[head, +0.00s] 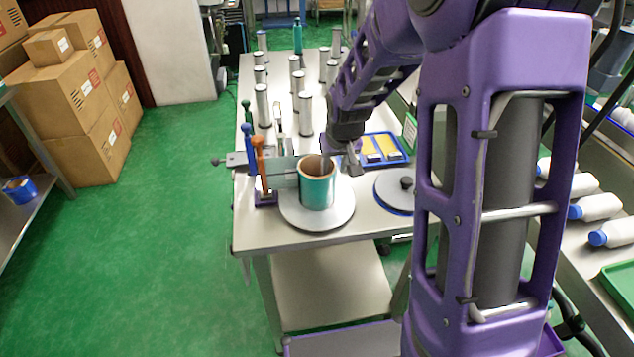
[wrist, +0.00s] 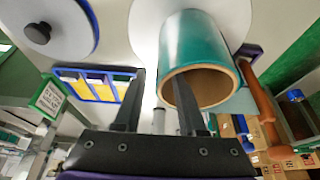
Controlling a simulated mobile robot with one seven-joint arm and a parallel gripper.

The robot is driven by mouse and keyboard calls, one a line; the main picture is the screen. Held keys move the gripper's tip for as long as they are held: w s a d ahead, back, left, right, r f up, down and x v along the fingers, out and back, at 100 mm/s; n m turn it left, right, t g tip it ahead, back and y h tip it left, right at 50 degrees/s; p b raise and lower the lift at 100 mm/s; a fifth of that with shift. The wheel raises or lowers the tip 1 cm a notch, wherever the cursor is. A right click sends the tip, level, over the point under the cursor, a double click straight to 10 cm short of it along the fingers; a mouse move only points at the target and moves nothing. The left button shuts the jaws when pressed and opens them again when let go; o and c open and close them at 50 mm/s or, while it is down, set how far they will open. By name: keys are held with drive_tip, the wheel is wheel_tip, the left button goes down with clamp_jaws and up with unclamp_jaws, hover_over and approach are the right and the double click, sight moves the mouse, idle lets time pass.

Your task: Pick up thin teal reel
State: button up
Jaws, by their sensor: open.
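A teal reel (head: 317,188) with a brown cardboard core stands upright on a round pale plate (head: 335,217) at the table's near end. In the wrist view the teal reel (wrist: 192,42) shows its hollow, open end toward me. My gripper (head: 340,163) is open at the reel's upper right side. In the wrist view my gripper (wrist: 159,77) has one finger over the reel's opening, seemingly at or inside the core, and the other finger outside the wall. I cannot tell whether either finger touches the reel.
Orange-handled (head: 259,165) and blue-handled (head: 248,145) tools stand close left of the reel. A blue tray (head: 404,153) with yellow pieces and a grey disc with a knob (head: 391,192) lie to the right. Several pale cylinders (head: 305,112) stand farther back.

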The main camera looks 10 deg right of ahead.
clamp_jaws()
idle(1.4)
